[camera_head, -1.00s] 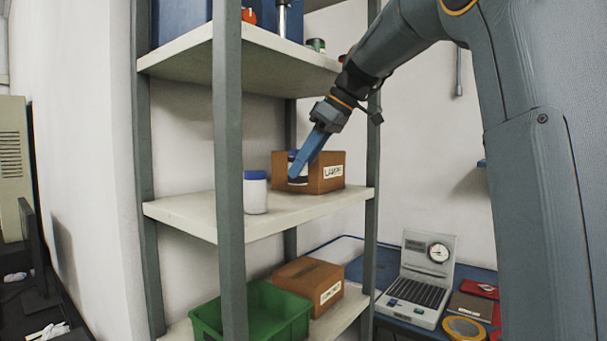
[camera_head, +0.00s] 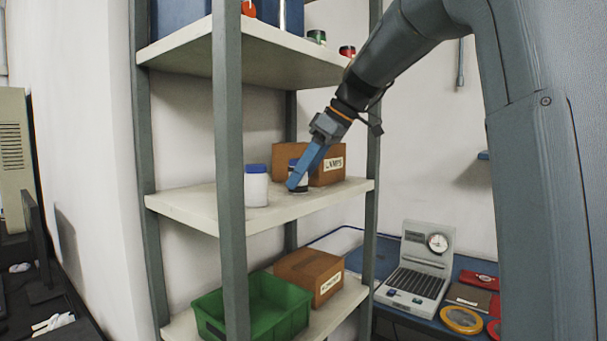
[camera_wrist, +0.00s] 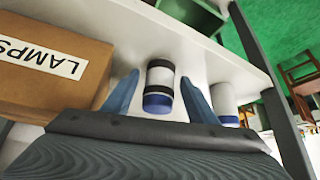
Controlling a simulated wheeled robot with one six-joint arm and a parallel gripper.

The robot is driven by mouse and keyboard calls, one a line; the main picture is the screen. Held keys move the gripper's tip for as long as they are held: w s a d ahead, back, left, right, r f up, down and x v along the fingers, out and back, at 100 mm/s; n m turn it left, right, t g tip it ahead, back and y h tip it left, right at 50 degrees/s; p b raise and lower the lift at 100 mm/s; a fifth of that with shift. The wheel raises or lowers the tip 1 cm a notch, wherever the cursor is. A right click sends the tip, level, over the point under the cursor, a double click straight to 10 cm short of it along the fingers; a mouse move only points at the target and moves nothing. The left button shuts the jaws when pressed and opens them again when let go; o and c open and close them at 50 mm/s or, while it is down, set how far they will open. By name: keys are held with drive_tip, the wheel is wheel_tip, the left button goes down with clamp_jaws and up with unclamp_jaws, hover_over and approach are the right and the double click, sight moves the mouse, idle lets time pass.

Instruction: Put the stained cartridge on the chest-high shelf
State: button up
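The cartridge (camera_head: 297,178) stands on the middle shelf (camera_head: 275,212), in front of the lamps box, partly hidden by my gripper's blue fingers in the head view. In the wrist view, the cartridge (camera_wrist: 159,84) is white with dark bands and a blue end. My gripper (camera_wrist: 160,77) is open around it, with a finger on each side and a visible gap to both. My gripper (camera_head: 296,182) reaches down to it from the upper right in the head view.
A white jar with a blue lid (camera_head: 256,186) stands left of the cartridge. The brown lamps box (camera_head: 327,164) is close behind. A grey front post (camera_head: 229,170) rises at the shelf's front. A green bin (camera_head: 262,305) and another box (camera_head: 309,272) sit below.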

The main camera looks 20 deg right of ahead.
drive_tip(key=shift+r, duration=0.25)
drive_tip(key=b+v, duration=0.1)
drive_tip(key=v, duration=1.1)
drive_tip(key=shift+b, duration=0.4)
drive_tip(key=shift+f, duration=0.1)
drive_tip(key=shift+d, duration=0.1)
